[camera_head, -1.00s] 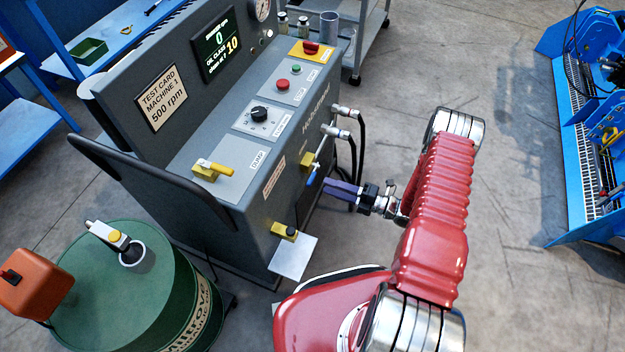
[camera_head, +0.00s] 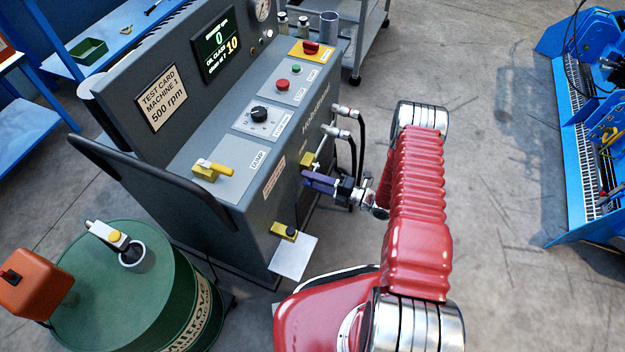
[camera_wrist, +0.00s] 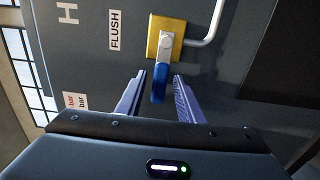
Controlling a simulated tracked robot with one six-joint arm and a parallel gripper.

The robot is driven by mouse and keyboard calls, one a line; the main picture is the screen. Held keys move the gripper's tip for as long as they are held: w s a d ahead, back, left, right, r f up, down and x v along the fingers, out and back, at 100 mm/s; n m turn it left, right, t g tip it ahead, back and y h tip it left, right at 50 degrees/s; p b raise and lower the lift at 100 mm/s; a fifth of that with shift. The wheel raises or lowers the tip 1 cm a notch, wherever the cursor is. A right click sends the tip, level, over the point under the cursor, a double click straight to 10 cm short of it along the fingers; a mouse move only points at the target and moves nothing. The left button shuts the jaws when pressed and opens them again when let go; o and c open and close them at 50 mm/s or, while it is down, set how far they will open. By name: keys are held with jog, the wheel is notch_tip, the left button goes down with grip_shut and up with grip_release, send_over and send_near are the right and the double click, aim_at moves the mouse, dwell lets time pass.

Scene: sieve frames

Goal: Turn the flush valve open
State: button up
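The flush valve is a yellow block (camera_wrist: 167,50) with a blue lever (camera_wrist: 159,84), beside the FLUSH label (camera_wrist: 116,31) in the wrist view. The lever points from the block toward my gripper. My gripper (camera_wrist: 158,86) is open, with one purple finger on each side of the lever's blue end. Gaps show between the lever and both fingers. In the head view, the yellow valve block (camera_head: 306,159) is on the side of the grey machine, and my gripper (camera_head: 306,178) is just below it. The lever is mostly hidden there by my fingers.
Hoses (camera_head: 356,150) hang from fittings just right of the valve. A yellow-topped pedal (camera_head: 284,233) with a pale plate sticks out low on the machine. A green drum (camera_head: 180,270) stands at left. A yellow DUMP handle (camera_head: 212,168) is on the panel. Open floor lies right of my arm.

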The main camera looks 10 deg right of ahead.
grip_shut()
dwell(0.4)
jog(key=shift+d, duration=0.2)
